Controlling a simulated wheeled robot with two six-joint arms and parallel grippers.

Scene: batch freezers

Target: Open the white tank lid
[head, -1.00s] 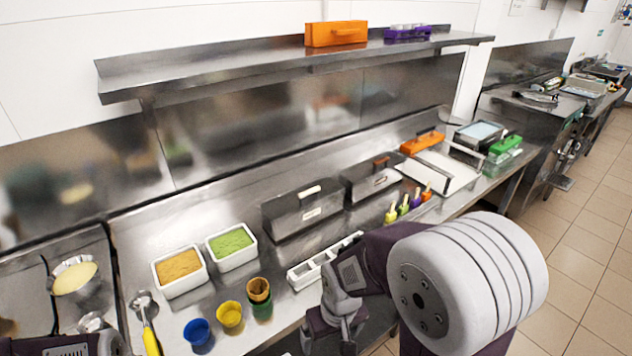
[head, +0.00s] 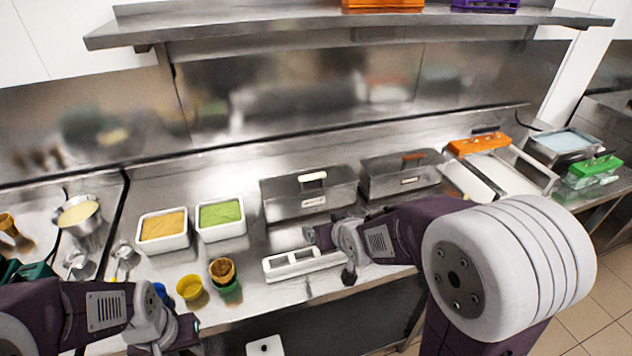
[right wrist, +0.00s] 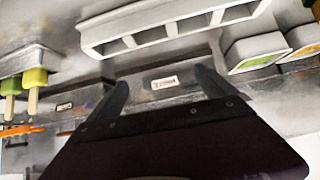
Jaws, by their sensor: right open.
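The metal tank with the white handle (head: 312,177) on its lid stands in the middle of the counter, and the lid (head: 285,184) is closed. Its front label also shows between the fingers in the right wrist view (right wrist: 165,83), where the picture is upside down. My right gripper (right wrist: 163,80) is open and empty, in front of this tank and apart from it. In the head view the right gripper (head: 318,237) is low, just behind the white rack. My left gripper (head: 165,334) is at the lower left, away from the tank; its jaws are not clear.
A second metal tank with a brown handle (head: 413,156) stands right beside it. A white slotted rack (head: 290,264) lies in front. Tubs of orange (head: 163,226) and green (head: 219,213) filling are left. Ice pops (right wrist: 33,82) show in the wrist view. A shelf (head: 340,30) hangs above.

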